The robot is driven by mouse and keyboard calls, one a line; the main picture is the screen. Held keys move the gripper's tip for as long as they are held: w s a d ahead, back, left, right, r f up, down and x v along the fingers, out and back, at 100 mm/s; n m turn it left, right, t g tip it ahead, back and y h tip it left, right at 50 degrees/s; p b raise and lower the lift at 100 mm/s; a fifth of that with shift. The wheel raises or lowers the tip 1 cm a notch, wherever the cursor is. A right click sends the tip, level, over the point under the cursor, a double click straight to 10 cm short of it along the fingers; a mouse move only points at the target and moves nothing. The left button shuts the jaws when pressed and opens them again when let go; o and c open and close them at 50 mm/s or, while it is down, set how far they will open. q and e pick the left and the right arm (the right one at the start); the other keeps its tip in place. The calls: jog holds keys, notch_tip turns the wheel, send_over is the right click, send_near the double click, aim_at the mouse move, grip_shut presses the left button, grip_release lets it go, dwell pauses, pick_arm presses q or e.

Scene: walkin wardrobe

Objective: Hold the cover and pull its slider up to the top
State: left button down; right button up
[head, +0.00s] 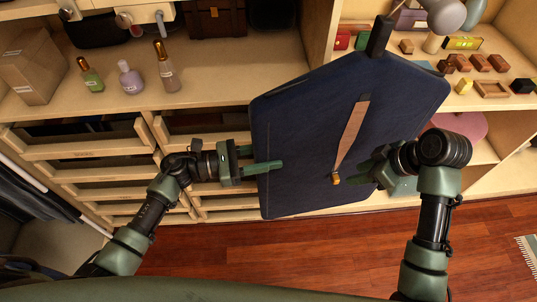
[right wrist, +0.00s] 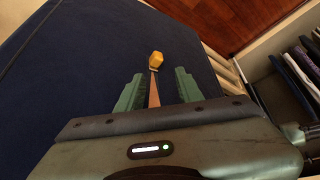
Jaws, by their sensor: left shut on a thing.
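The dark blue cover (head: 300,120) hangs upright from a black top piece in the head view, slightly tilted. A tapering tan strip (head: 352,135) shows down its front, narrowing to a small golden slider (head: 336,180) low on the cover. My left gripper (head: 272,166) is shut on the cover's left edge. My right gripper (head: 370,168) is open in front of the cover, to the right of the slider. In the right wrist view, the slider (right wrist: 156,59) appears just beyond and between the open fingertips (right wrist: 158,75), with no clear contact.
Shelves behind hold a cardboard box (head: 33,66), perfume bottles (head: 165,68) and small wooden blocks (head: 480,62). Wooden drawers (head: 90,150) are behind my left arm. Dark hanging clothes (head: 30,190) are at far left. The red wooden floor (head: 290,245) below is clear.

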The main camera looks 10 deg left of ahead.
aim_at(335, 179)
grip_shut()
jog(key=s+d+f+m+g+h, duration=0.1)
jog(key=s+d+f+g+h, duration=0.2)
jog(key=f, duration=0.5)
jog(key=s+d+f+g+h, duration=0.1)
jog(key=d+f+h, duration=0.35)
jog(key=f, duration=0.35)
jog(key=s+d+f+n+t+h, duration=0.25)
jog(key=d+h, duration=0.35)
jog(key=h, duration=0.4)
jog(key=s+a+f+n+t+y, duration=0.2)
jog(key=a+n+t+y, duration=1.45)
jog(key=n, duration=0.85)
jog(key=w+r, duration=0.1)
jog(key=w, duration=0.2)
jog(key=w+r+t, duration=0.1)
jog(key=w, duration=0.2)
jog(key=w+t, duration=0.1)
jog(key=w, duration=0.2)
jog(key=shift+w+a+r, duration=0.1)
jog(key=shift+a+r, duration=0.25)
jog(key=shift+r, duration=0.05)
jog(key=shift+d+r, duration=0.1)
jog(key=shift+r, duration=1.85)
